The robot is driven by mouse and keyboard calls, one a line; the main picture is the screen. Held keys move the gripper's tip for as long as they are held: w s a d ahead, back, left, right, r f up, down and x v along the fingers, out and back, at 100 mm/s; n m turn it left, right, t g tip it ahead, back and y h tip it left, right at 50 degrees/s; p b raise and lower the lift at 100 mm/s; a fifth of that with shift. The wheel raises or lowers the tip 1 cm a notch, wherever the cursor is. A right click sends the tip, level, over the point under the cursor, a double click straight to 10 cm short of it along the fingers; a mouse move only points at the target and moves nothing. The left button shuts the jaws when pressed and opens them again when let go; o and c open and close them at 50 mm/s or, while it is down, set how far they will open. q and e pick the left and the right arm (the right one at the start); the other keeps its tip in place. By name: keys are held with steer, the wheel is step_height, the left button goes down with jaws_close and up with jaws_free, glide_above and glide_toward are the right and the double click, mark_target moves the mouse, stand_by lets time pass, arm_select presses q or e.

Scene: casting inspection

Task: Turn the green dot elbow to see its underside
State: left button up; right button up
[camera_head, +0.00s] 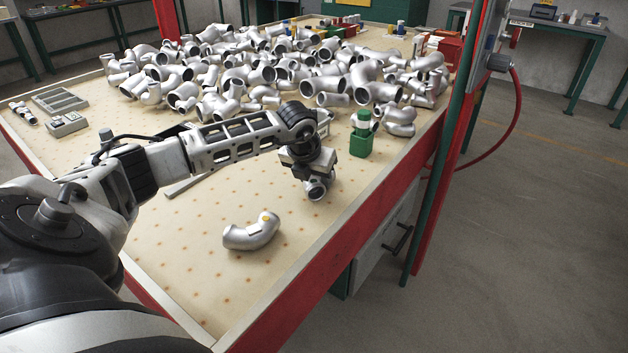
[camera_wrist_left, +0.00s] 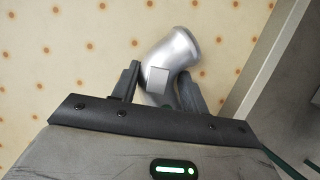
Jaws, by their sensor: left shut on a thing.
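My left gripper (camera_head: 309,173) points down over the near right part of the table, shut on a silver pipe elbow (camera_head: 318,189). In the left wrist view the held elbow (camera_wrist_left: 176,48) sits between the two dark fingers (camera_wrist_left: 159,86), its curved end reaching out past them. A pale square patch shows on its side. My right gripper is in neither view.
Another silver elbow (camera_head: 250,233) with a yellow dot lies on the dotted table top (camera_head: 215,285) nearby. A large pile of elbows (camera_head: 270,70) fills the back. The table's red right edge is close.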

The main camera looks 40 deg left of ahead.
arm_select(q)
steer(key=shift+r, duration=0.15)
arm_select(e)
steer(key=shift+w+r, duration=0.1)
arm_select(q)
steer(key=shift+w+r, duration=0.1)
steer(key=shift+r, duration=0.35)
step_height(320, 180, up, 2)
steer(key=shift+r, duration=0.15)
steer(key=s+a+r+b, duration=0.1)
steer(key=s+r, duration=0.2)
steer(key=s, duration=0.1)
steer(key=s+a+r+b, duration=0.1)
steer(key=s+r, duration=0.2)
steer(key=s, duration=0.2)
steer(key=s+a+r+b, duration=0.1)
steer(key=s+r, duration=0.2)
steer(key=s, duration=0.1)
steer(key=shift+s+r+b, duration=0.3)
steer(key=shift+s+r, duration=0.05)
steer(key=shift+s, duration=0.05)
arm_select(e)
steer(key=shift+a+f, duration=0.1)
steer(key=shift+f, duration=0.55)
